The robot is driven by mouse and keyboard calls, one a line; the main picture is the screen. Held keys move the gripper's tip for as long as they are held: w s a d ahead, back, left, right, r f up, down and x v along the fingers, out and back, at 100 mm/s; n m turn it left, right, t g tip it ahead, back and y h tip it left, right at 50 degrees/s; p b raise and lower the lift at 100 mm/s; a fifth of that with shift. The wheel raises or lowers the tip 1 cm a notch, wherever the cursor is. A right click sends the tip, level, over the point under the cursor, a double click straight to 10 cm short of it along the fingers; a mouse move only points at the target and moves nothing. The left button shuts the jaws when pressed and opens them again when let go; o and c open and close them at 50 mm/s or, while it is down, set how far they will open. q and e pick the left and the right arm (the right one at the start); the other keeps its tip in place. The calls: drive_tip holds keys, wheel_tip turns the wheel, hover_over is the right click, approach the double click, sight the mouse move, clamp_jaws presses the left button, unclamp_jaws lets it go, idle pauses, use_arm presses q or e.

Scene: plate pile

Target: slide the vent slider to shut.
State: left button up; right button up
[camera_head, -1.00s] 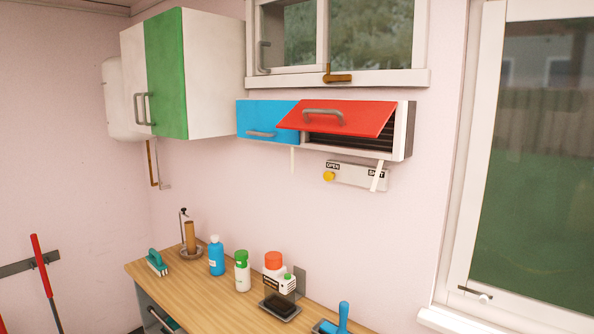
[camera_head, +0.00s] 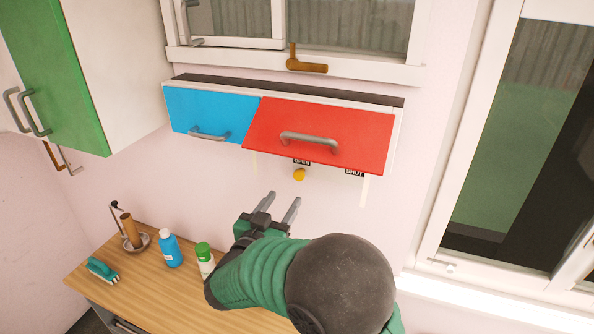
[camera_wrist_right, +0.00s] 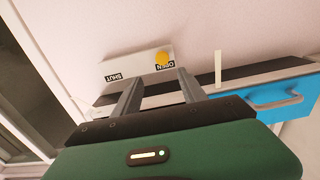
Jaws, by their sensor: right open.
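The vent slider's yellow knob (camera_head: 299,174) is on the wall below the red flap, at the OPEN label end of its pale plate. The SHUT label (camera_head: 354,172) is to the right; the flap hides part of the plate. The right wrist view shows the knob (camera_wrist_right: 162,57) beside OPEN, with the plate (camera_wrist_right: 137,63) and SHUT farther left. My right gripper (camera_head: 284,198) is open and empty, just below and left of the knob in the head view. In the wrist view its fingers (camera_wrist_right: 158,75) point towards the knob, apparently without touching. My left gripper is out of view.
The red flap (camera_head: 330,125) hangs tilted out above the slider, beside a blue door (camera_head: 208,113). A thin white strip (camera_head: 364,190) hangs right of the plate. Bottles, including a blue one (camera_head: 169,248), stand on the wooden counter (camera_head: 150,285) below.

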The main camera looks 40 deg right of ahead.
sight(298, 176)
drive_tip(key=p+x, duration=0.1)
drive_tip(key=x, duration=0.2)
drive_tip(key=p+x, duration=0.1)
drive_tip(key=x, duration=0.3)
drive_tip(key=w+p+x, duration=0.1)
drive_tip(key=x, duration=0.3)
drive_tip(key=shift+a+f, duration=0.15)
drive_tip(key=shift+f, duration=0.05)
drive_tip(key=shift+s+r, duration=0.1)
drive_tip(key=shift+s, duration=0.15)
drive_tip(key=shift+w, duration=0.15)
clamp_jaws()
idle(0.3)
